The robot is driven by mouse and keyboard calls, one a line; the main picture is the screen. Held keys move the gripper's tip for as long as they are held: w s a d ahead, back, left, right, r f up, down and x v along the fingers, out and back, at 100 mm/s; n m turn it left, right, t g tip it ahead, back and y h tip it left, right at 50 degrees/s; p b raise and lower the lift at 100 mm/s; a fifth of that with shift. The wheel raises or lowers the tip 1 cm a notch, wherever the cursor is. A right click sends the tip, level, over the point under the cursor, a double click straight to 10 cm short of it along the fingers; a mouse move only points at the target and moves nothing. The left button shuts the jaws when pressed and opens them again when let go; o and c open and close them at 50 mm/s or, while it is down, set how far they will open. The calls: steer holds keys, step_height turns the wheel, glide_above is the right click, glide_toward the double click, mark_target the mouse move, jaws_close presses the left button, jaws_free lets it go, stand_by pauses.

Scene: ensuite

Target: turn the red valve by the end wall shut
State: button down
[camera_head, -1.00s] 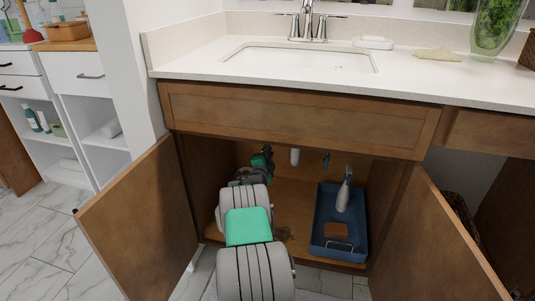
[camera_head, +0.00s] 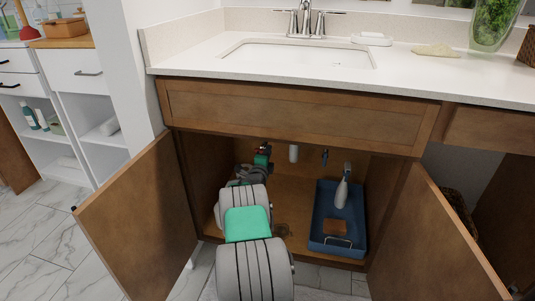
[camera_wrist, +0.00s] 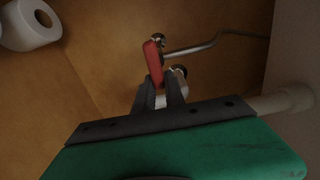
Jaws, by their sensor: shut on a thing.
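The red valve (camera_wrist: 152,62) shows in the wrist view at the back of the cabinet, a red handle beside a metal pipe stub. My gripper (camera_wrist: 160,84) has its two dark fingers at the handle's lower end, shut on it. In the head view my gripper (camera_head: 262,152) reaches deep into the open cabinet on the left side, and only a little red shows by its tip. The fingers and my arm hide much of the valve in the head view.
Open doors stand at left (camera_head: 140,220) and right (camera_head: 437,235). A blue tray (camera_head: 322,240) with a spray bottle (camera_head: 342,190) sits right of my arm. A drain pipe (camera_head: 294,153) hangs behind. A paper roll (camera_wrist: 30,25) shows in the wrist view.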

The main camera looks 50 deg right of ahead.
steer(key=shift+s+f, duration=0.15)
steer(key=c, duration=1.7)
jaws_free()
steer(key=o, duration=0.3)
steer(key=shift+a, duration=0.1)
steer(key=p+v, duration=0.3)
steer(key=v, duration=0.4)
steer(key=shift+a, duration=0.3)
steer(key=shift+s, duration=0.1)
